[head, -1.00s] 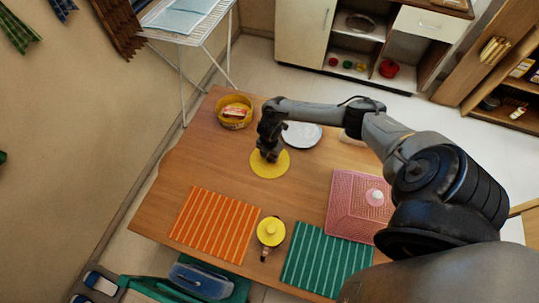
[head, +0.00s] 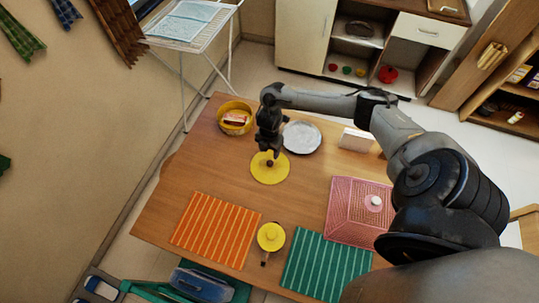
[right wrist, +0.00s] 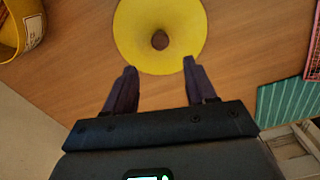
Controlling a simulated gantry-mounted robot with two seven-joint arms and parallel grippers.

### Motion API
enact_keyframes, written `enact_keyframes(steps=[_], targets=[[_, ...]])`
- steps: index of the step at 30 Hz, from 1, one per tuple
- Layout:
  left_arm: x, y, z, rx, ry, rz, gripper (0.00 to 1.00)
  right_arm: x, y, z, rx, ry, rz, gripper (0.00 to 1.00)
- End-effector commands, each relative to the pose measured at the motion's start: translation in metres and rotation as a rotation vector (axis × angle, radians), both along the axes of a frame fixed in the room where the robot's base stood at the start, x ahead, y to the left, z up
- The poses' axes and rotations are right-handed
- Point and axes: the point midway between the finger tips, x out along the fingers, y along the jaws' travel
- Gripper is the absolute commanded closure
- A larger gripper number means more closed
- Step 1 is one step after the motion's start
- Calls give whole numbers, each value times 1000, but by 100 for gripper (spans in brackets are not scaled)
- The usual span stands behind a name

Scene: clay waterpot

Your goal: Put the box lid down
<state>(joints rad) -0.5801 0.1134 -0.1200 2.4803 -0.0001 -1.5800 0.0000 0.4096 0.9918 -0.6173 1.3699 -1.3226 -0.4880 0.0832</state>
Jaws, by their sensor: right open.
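The yellow round lid (head: 268,176) with a small brown knob lies flat on the wooden table. It also shows in the right wrist view (right wrist: 135,38), with its knob (right wrist: 160,40) just beyond the fingertips. My right gripper (head: 268,151) is above the lid, near the knob. In the right wrist view its fingers (right wrist: 159,65) are spread apart with nothing between them. A yellow round basket (head: 236,129) with some items inside stands behind and left of the lid; it shows without a cover. My left gripper is not in view.
A white plate (head: 302,137) is right of the lid. An orange striped mat (head: 215,230), a small yellow-topped pot (head: 271,237), a green striped mat (head: 325,265) and a pink mesh cover (head: 350,215) lie nearer. Bare table surrounds the lid's left side.

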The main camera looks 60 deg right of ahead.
Motion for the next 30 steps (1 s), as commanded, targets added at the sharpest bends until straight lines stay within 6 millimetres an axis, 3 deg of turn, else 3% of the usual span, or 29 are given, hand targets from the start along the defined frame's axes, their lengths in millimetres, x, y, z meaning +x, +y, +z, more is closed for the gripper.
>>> enact_keyframes(steps=[3,7,11,14,17,19,22,25,30], targets=[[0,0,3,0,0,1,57,1,-1,17,-1,-2,1,44],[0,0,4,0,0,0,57,1,4,25,3,-7,4,44],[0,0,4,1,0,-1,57,7,37,15,18,-55,28,44],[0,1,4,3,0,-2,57,14,92,0,49,-144,42,44],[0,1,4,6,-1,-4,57,17,171,-7,108,-274,3,44],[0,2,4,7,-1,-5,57,14,224,2,156,-367,-88,44],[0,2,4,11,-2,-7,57,2,273,29,216,-457,-298,44],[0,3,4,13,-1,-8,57,-21,289,58,248,-475,-563,44],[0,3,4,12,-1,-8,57,-72,275,94,250,-393,-989,44]])
